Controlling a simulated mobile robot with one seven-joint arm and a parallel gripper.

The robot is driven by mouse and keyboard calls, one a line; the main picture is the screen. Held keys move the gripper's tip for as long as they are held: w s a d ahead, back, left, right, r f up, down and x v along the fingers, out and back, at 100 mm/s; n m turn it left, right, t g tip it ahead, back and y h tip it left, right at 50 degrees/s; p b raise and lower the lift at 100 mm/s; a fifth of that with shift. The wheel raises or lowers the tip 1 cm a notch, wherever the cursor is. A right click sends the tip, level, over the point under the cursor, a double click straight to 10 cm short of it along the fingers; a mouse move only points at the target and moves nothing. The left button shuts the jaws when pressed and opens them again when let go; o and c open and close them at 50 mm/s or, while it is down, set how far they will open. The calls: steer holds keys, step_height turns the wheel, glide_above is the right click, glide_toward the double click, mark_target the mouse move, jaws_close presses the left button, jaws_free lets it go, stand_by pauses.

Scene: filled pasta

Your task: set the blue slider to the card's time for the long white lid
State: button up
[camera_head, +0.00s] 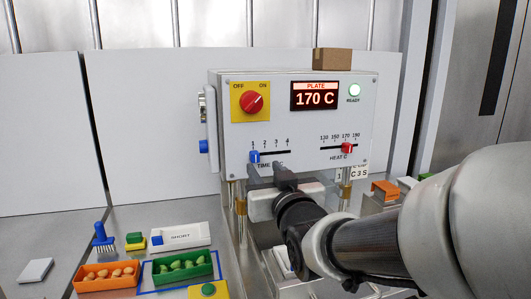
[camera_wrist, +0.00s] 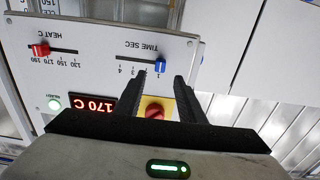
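The blue slider (camera_head: 254,156) sits at about the 1 mark, the left end of the TIME SEC scale on the white panel (camera_head: 300,127). In the wrist view, which is turned over, the blue slider (camera_wrist: 160,66) stands between the tips of my gripper (camera_wrist: 162,78). The fingers are apart, one on each side, and I cannot see contact. In the head view my gripper (camera_head: 269,170) is just below the scale. A card (camera_head: 360,173) behind my arm shows only parts such as "3S". A white lid (camera_head: 180,236) marked SHORT lies at lower left; no long lid can be made out.
The red slider (camera_head: 347,148) is near 170 on the HEAT C scale. The display (camera_head: 315,96) reads 170 C, beside a lit READY lamp (camera_head: 354,90). A red knob (camera_head: 252,102) is above the time scale. Orange (camera_head: 107,284) and green (camera_head: 183,277) trays hold pasta.

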mark_target(256, 158)
steer(key=x, duration=0.7)
steer(key=shift+w+a, duration=0.15)
steer(key=shift+w, duration=0.25)
steer(key=shift+c, duration=0.4)
jaws_close()
steer(key=shift+f, duration=0.1)
